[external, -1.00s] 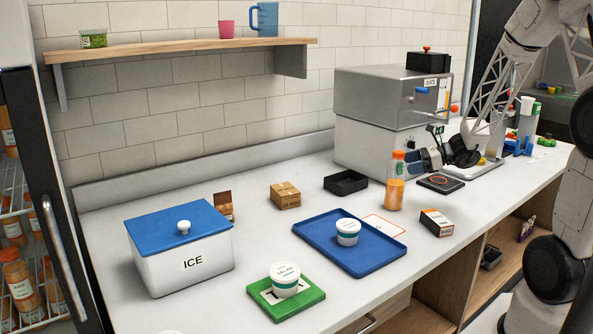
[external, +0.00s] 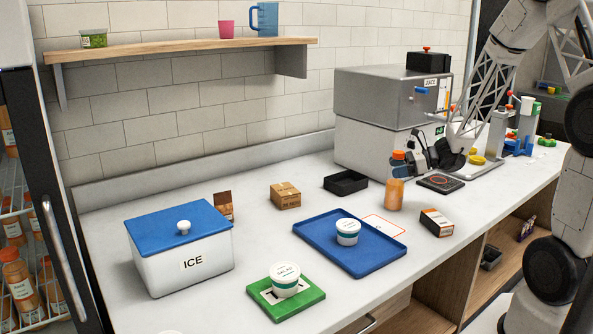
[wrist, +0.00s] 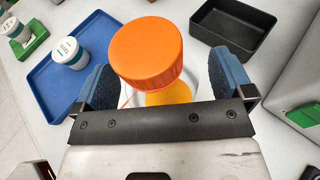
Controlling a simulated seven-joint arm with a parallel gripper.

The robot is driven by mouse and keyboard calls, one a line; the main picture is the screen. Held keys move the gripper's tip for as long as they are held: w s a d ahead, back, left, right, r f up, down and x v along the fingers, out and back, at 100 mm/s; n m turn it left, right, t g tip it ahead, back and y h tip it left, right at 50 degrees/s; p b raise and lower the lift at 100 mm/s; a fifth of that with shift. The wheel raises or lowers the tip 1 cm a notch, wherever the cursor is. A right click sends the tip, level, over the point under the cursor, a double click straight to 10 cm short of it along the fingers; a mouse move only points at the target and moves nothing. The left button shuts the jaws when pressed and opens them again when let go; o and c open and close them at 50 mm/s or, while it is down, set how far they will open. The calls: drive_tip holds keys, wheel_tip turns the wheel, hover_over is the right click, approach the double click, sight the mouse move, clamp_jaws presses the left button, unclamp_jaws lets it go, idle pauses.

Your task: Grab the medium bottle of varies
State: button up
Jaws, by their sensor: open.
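The bottle with an orange cap and orange contents (external: 394,194) stands upright on the white counter in front of the juicer. In the wrist view its orange cap (wrist: 146,48) fills the middle, with part of the body below it. My gripper (external: 408,161) is at the height of the bottle's top, in the external view overlapping its upper right side. In the wrist view my gripper (wrist: 164,78) is open, with one blue-padded finger on each side of the bottle. Much of the bottle's lower body is hidden there. I cannot tell whether the pads touch it.
A black tray (external: 345,177) lies to the left of the bottle, and a small box (external: 436,222) to its right. A blue tray (external: 385,259) with a white tub is nearer the front. The juicer (external: 380,146) stands close behind. A black scale-like pad (external: 441,183) lies to the right.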

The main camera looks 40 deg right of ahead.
drive_tip(key=c, duration=1.6)
drive_tip(key=shift+o, duration=0.2)
drive_tip(key=shift+r, duration=0.1)
drive_tip(key=shift+r, duration=4.9)
